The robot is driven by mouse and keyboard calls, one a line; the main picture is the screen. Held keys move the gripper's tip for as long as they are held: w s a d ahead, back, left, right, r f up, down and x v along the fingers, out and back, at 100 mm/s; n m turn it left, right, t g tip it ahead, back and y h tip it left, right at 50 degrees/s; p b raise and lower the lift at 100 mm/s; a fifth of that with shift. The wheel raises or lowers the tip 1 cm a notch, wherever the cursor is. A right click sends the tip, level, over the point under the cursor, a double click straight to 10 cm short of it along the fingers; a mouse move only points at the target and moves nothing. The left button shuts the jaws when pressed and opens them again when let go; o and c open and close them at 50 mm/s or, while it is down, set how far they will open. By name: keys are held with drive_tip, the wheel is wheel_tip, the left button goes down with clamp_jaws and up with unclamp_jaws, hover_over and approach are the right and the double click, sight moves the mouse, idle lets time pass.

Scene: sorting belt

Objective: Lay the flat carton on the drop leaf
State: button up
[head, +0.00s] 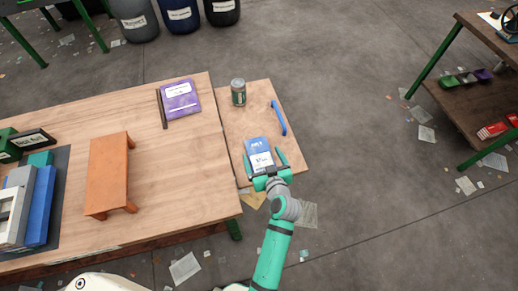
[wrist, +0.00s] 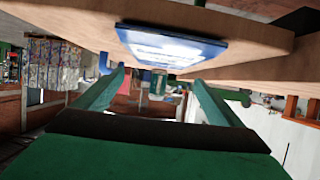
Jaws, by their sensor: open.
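The flat carton (head: 256,145), blue and white, lies flat on the drop leaf (head: 226,127), near its front end. My gripper (head: 264,157) is open over the front part of the carton, one finger to each side of it in the head view. In the wrist view the carton (wrist: 172,46) rests against the wooden leaf (wrist: 255,42), and the two green fingers (wrist: 160,88) stand apart with nothing held between them. The carton's front edge is partly hidden by my gripper in the head view.
A can (head: 238,93) stands at the back of the leaf and a blue bar-like thing (head: 279,118) lies along its right side. The main table (head: 185,160) holds a purple package (head: 180,100), an orange stand (head: 108,172) and blue and grey things at left. Open floor lies to the right.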

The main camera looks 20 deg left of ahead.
drive_tip(key=v, duration=0.5)
drive_tip(key=shift+s+d, duration=0.1)
drive_tip(key=shift+s, duration=0.05)
drive_tip(key=s+d+f+m+t+h, duration=0.1)
drive_tip(key=s+d+m+h, duration=0.2)
drive_tip(key=s+d, duration=0.35)
drive_tip(key=s+d+f+m+t+h, duration=0.1)
drive_tip(key=s+d+m+h, duration=0.15)
drive_tip(key=s, duration=0.75)
drive_tip(key=s+d+r+m+t+h, duration=0.1)
drive_tip(key=s+d+r+t+h, duration=0.1)
drive_tip(key=s+r, duration=0.8)
drive_tip(key=v, duration=0.3)
drive_tip(key=shift+f, duration=0.1)
